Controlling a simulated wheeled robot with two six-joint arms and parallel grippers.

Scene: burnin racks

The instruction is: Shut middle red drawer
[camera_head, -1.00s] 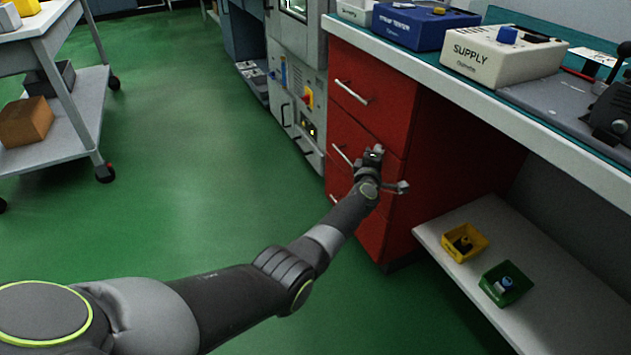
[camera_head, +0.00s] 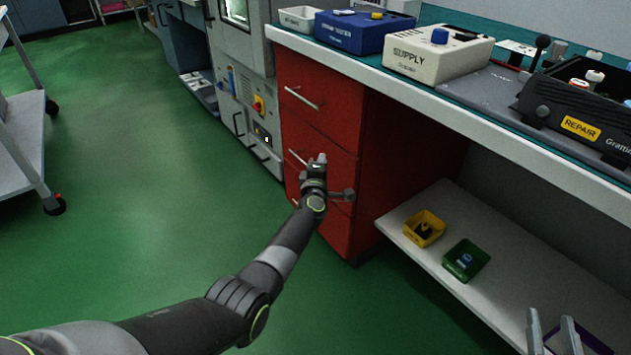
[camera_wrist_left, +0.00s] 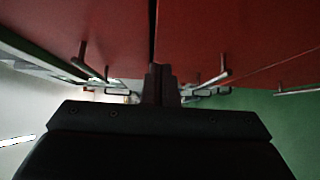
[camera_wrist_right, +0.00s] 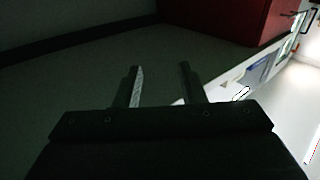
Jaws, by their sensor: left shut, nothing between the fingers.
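The middle red drawer (camera_head: 330,158) is in the red cabinet under the bench, between two other red drawers. Its front looks about flush with its neighbours; a small gap cannot be ruled out. My left gripper (camera_head: 317,162) is shut and empty in front of it, right of its bar handle (camera_head: 298,158). In the left wrist view, my shut fingers (camera_wrist_left: 160,72) point at the seam between the top drawer front (camera_wrist_left: 80,25) and the middle one (camera_wrist_left: 200,35). I cannot tell whether they touch. My right gripper (camera_head: 552,332) is open and empty; its fingers also show in its wrist view (camera_wrist_right: 158,85).
A low shelf (camera_head: 400,222) right of the cabinet holds a yellow bin (camera_head: 424,228) and a green bin (camera_head: 466,260). The bench above carries a supply box (camera_head: 437,52). A grey machine (camera_head: 240,85) stands left. Green floor (camera_head: 140,190) is clear; a cart (camera_head: 25,140) stands far left.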

